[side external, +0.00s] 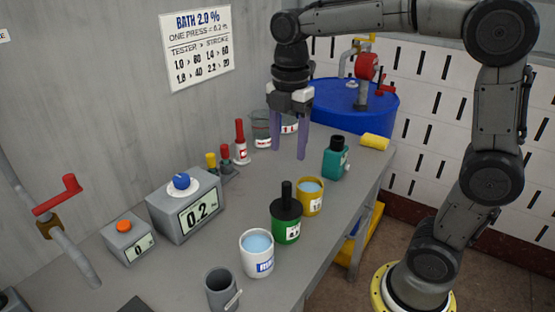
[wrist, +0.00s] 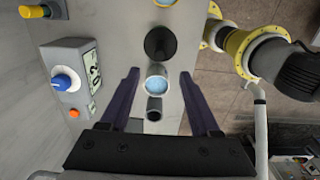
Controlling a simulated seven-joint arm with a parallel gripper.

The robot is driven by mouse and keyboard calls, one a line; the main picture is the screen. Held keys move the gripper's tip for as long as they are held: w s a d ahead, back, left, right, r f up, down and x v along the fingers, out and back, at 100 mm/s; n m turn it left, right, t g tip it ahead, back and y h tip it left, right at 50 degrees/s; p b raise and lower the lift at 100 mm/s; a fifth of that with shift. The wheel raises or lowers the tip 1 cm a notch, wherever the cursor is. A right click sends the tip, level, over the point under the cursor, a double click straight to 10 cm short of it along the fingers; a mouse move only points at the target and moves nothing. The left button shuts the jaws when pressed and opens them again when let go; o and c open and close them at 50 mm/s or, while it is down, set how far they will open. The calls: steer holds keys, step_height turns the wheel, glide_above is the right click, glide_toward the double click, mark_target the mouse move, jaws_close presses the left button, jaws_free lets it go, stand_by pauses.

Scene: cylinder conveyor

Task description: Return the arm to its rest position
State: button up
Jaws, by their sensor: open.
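My gripper (side external: 289,146) hangs over the far part of the grey bench with its two purple fingers pointing down. The fingers are apart with nothing between them. In the wrist view my gripper (wrist: 160,78) also shows both fingers spread. Its line of sight runs along the bench, with a cup of blue liquid (wrist: 157,84) and a dark cup (wrist: 154,108) appearing between the fingers, well beyond them. My arm reaches over from the right side, its upper link roughly level above the bench.
On the bench (side external: 340,196) stand a white cup (side external: 257,264), a green container (side external: 286,231), a yellow cup (side external: 317,204), a teal bottle (side external: 334,165) and a grey cup (side external: 221,289). A meter reading 0.2 (side external: 200,217) sits left. A blue drum (side external: 372,110) stands behind.

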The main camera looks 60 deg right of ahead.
steer(key=s+r+m+t, duration=0.3)
steer(key=s, duration=0.7)
steer(key=s+a+f+m+t, duration=0.1)
steer(key=s+f+m, duration=0.4)
steer(key=m, duration=1)
steer(key=shift+s+f+t, duration=0.25)
steer(key=shift+f+t, duration=0.45)
steer(key=shift+f, duration=0.2)
